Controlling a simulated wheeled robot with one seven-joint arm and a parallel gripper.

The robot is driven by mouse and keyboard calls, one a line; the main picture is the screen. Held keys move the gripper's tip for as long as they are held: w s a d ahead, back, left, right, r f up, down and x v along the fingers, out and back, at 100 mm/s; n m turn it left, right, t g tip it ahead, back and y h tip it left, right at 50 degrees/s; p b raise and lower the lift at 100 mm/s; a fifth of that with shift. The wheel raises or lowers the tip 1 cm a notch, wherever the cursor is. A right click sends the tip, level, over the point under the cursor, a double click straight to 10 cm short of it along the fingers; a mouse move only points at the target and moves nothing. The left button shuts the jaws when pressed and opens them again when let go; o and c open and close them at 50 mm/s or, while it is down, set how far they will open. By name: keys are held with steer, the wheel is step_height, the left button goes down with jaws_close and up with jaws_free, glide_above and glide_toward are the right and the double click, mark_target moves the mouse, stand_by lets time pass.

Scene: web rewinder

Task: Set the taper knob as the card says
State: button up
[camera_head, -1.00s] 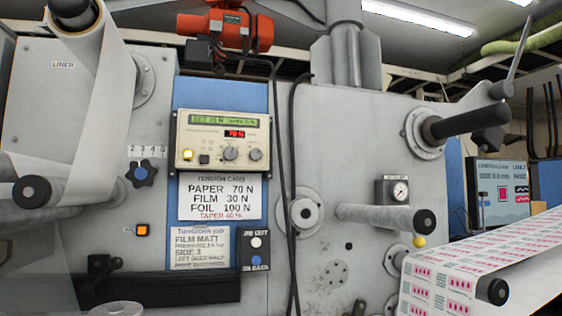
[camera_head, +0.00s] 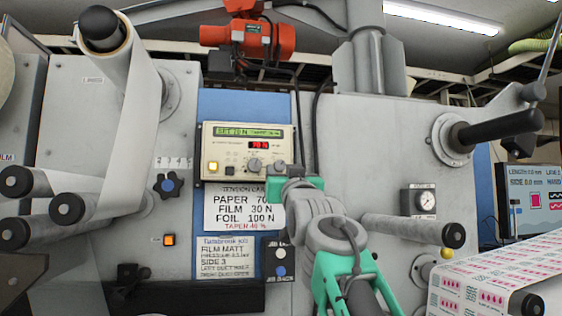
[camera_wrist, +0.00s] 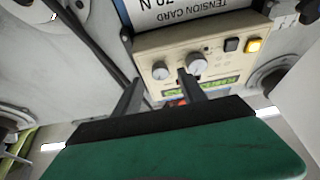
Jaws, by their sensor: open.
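The tension control panel (camera_head: 233,142) is on the machine face, with a green display starting "SET 70 N" and a taper figure too small to read, and a red "70 N" readout. A larger knob (camera_head: 254,163) shows left of my gripper (camera_head: 284,170). In the wrist view, upside down, the smaller knob (camera_wrist: 160,70), probably taper, lies between the open fingertips of my gripper (camera_wrist: 160,77); contact cannot be told. The larger knob (camera_wrist: 196,64) is beside the right finger. The tension card (camera_head: 233,214) below reads paper 70 N, film 30 N, foil 100 N, taper 40 %.
A job card (camera_head: 222,259) reads "FILM MATT" and "SIDE 3". A lit yellow button (camera_head: 213,167) is on the panel. A dark cable (camera_head: 298,115) hangs beside the panel. A roller (camera_head: 410,228) juts out at right.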

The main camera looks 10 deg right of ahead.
mark_target(280, 167)
steer(key=p+x, duration=0.1)
steer(key=x, duration=0.2)
steer(key=shift+s+r, duration=0.1)
steer(key=shift+r, duration=0.05)
steer(key=shift+w, duration=0.25)
steer(key=shift+c, duration=0.3)
jaws_close()
